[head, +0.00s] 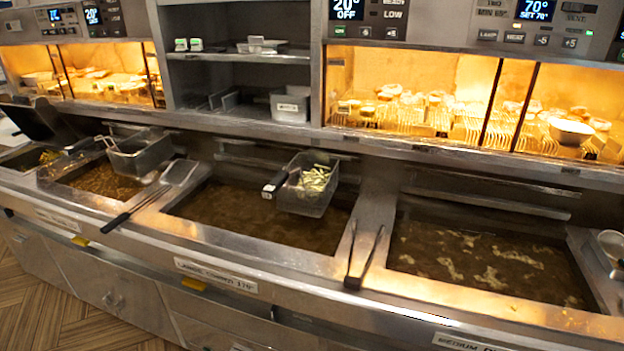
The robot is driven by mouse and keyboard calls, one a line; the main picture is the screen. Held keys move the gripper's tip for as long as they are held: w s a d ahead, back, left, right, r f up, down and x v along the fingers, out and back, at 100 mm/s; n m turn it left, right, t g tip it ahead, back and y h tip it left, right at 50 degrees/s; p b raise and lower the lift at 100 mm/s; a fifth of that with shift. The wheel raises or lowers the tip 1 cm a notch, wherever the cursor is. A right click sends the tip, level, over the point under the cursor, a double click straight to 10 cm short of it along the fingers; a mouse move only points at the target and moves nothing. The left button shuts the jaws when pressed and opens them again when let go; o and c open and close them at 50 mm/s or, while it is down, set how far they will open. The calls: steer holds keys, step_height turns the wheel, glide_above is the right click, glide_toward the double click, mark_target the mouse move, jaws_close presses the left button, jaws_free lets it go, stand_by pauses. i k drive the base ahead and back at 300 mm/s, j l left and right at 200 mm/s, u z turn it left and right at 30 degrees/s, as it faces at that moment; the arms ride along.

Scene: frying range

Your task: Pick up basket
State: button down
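A metal frying basket (297,200) with pale cut fries (314,179) in it hangs at the back of the middle oil vat (230,215). Its black-gripped handle (274,185) points to the left. A second metal basket (140,155) sits at the back of the vat to the left, its handle towards the upper left; no food shows in it. I cannot tell which basket the task means. My gripper is not in view.
A skimmer (180,172) with a long dark handle lies across the divider left of the middle vat. Tongs (364,260) lie on the right divider. The right vat (480,262) holds oil with floating bits. Heated glass cabinets (440,98) and a shelf (240,57) stand behind.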

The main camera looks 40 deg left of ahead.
mark_target(300, 183)
steer(key=u, duration=1.7)
steer(key=i+j, duration=0.1)
steer(key=i, duration=0.4)
steer(key=i+z, duration=0.15)
steer(key=i, duration=0.3)
steer(key=i+j, duration=0.2)
steer(key=i, duration=0.25)
